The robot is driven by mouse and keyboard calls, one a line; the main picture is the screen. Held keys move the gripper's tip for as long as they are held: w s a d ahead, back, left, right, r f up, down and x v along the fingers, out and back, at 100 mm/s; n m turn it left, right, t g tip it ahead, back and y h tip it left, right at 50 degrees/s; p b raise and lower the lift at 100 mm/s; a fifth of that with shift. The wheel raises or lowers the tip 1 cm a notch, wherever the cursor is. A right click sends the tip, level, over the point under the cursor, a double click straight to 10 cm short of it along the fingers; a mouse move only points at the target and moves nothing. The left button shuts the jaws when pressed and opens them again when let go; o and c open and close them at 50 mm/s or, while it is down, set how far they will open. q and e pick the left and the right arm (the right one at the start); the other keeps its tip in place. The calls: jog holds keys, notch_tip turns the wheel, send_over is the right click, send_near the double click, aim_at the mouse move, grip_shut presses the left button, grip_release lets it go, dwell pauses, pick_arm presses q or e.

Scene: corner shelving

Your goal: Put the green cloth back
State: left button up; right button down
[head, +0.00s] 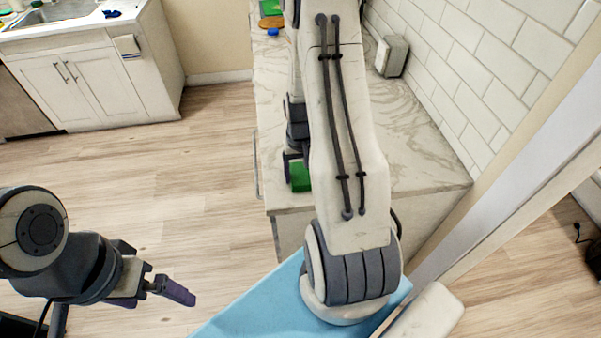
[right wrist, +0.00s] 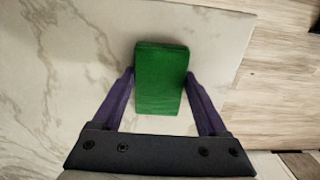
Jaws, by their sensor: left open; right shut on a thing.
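The green cloth (head: 301,177) is a small green block-like shape at the near left edge of the marble counter in the head view. It shows in full in the right wrist view (right wrist: 161,80). My right gripper (right wrist: 161,84) is shut on it, with one purple finger against each side. I cannot tell whether the cloth touches the counter or is just above it. In the head view my right arm covers part of the counter and most of this gripper. My left gripper (head: 172,290) is open and empty over the floor at lower left.
The marble counter (head: 420,150) runs along the tiled wall, with a grey box (head: 392,56) against it. At its far end are a green item (head: 270,7), a brown item (head: 272,22) and a blue one (head: 273,32). A sink cabinet (head: 90,80) stands far left. The wood floor between is clear.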

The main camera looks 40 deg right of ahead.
aim_at(301, 174)
jog(key=shift+f, duration=0.2)
grip_release()
jog(key=shift+r, duration=0.1)
jog(key=shift+r, duration=0.6)
notch_tip(301, 174, up, 11)
jog(key=b, duration=0.1)
jog(key=shift+w+d+b, duration=0.15)
jog(key=shift+b, duration=0.25)
jog(key=shift+f, duration=0.1)
